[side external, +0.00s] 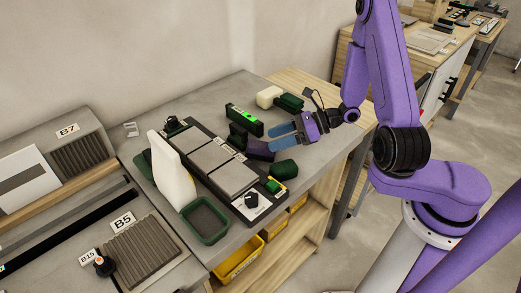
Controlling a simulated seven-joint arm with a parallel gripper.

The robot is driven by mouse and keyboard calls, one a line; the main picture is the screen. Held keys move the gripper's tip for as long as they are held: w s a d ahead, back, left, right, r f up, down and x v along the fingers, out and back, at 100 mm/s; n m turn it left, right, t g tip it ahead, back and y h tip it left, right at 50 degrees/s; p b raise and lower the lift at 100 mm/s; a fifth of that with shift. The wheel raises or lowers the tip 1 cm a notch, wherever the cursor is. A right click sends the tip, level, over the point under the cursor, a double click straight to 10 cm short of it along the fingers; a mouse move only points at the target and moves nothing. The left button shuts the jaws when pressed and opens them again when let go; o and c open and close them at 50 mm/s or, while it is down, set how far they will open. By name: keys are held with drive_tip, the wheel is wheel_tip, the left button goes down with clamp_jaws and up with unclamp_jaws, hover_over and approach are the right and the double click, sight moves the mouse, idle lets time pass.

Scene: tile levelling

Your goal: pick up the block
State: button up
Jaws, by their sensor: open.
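My gripper (275,136), with blue fingers, is open above the right side of the grey workbench, and I see nothing held in it. A dark purple block (258,151) lies just below and left of the fingertips. I cannot tell if they touch. A dark green piece (237,135) lies left of the fingertips. A cream block (268,96) sits farther back, beside another dark green piece (290,102). Which of these is the task's block is not clear from this view.
Grey tiles (210,156) lie in a black fixture with a knob (251,200). A tall white slab (172,170) stands left of it. A green level (244,120), a green cylinder (284,170) and a green tray (205,221) crowd the bench. Its back left is clearer.

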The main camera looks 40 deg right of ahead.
sight(260, 145)
drive_tip(key=shift+x, duration=2.8)
drive_tip(key=shift+s, duration=0.2)
drive_tip(key=c, duration=1)
drive_tip(key=shift+c, duration=0.2)
